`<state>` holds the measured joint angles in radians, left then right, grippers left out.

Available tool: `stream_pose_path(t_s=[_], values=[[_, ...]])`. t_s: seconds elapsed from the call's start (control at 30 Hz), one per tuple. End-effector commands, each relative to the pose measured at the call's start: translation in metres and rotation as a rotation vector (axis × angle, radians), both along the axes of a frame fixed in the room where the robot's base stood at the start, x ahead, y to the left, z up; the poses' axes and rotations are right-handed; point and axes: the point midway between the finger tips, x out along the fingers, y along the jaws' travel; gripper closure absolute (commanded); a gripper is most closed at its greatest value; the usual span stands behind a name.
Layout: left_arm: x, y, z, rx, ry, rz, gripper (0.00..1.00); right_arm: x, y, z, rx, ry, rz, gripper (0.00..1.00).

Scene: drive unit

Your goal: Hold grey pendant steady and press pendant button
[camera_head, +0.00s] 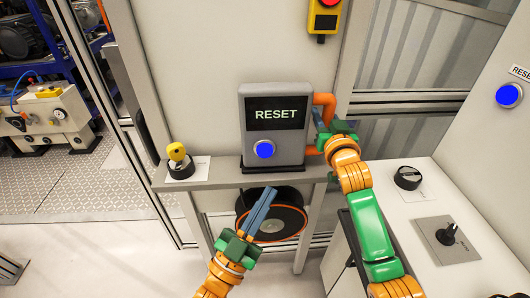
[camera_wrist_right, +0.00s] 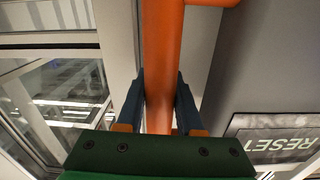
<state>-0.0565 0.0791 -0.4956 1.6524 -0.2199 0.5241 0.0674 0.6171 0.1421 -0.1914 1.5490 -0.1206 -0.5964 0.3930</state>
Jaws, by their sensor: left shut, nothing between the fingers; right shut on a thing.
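The grey pendant (camera_head: 286,152) stands upright on a narrow shelf, with a dark screen reading RESET (camera_head: 276,113) and a blue round button (camera_head: 264,149) below it. An orange handle (camera_head: 325,101) sticks out from its right side. My right gripper (camera_head: 322,122) is shut on this handle. In the right wrist view the orange bar (camera_wrist_right: 160,60) runs between the two fingers. My left gripper (camera_head: 262,207) is shut and empty, below the pendant and in front of the shelf, its fingers pointing up toward the button but apart from it.
The shelf (camera_head: 220,180) also bears a yellow-topped knob (camera_head: 178,157) at left. A cable reel (camera_head: 283,220) hangs below. A yellow box with a red button (camera_head: 325,12) is above. The white panel at right has a black knob (camera_head: 407,177), a switch (camera_head: 447,234) and another blue button (camera_head: 508,95).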

Motion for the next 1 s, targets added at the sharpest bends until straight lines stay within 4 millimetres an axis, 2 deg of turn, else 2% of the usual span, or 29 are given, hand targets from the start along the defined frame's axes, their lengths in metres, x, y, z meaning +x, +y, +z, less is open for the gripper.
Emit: stream_pose_path(t_s=[0.17,0.63,0.8,1.0], values=[[0.01,0.0,-0.001,0.001,0.0,0.001,1.0,0.0,0.0,0.001,0.003,-0.002,0.001,1.0],[0.075,0.001,-0.001,0.001,0.002,0.0,1.0,0.0,0.0,0.001,0.003,-0.003,0.001,1.0],[0.086,0.001,-0.001,0.002,0.001,0.001,1.0,0.0,0.0,0.001,0.003,-0.003,0.001,1.0],[0.088,0.001,-0.001,0.001,0.002,0.0,1.0,0.0,0.0,0.001,0.003,-0.002,0.001,1.0]])
